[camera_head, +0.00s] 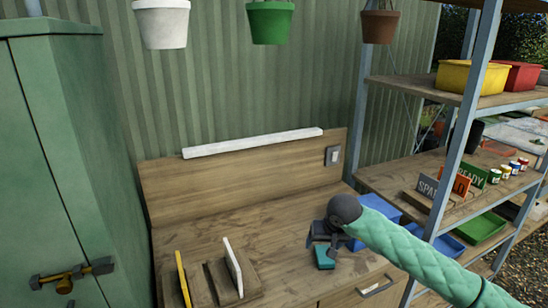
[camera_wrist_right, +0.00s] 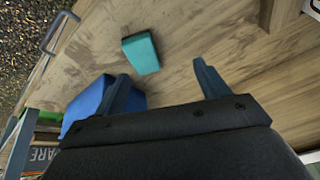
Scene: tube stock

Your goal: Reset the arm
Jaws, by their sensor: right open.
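My right arm, in a green sleeve, comes in from the right in the head view, and its dark gripper (camera_head: 322,238) is over the right part of the wooden bench (camera_head: 210,232). In the right wrist view the two fingers of this gripper (camera_wrist_right: 163,74) are spread apart with nothing between them. A teal block (camera_head: 324,258) lies on the bench close to the gripper. In the right wrist view the block (camera_wrist_right: 141,53) lies beyond the fingertips, apart from them. My left gripper is not in view.
A blue bin (camera_head: 378,207) stands by the bench's right side, partly behind my arm. Wooden holders with a yellow plate (camera_head: 183,277) and a white plate (camera_head: 233,266) stand at front left. A shelf rack (camera_head: 455,120) is at right; pots (camera_head: 270,22) hang above. Mid-bench is clear.

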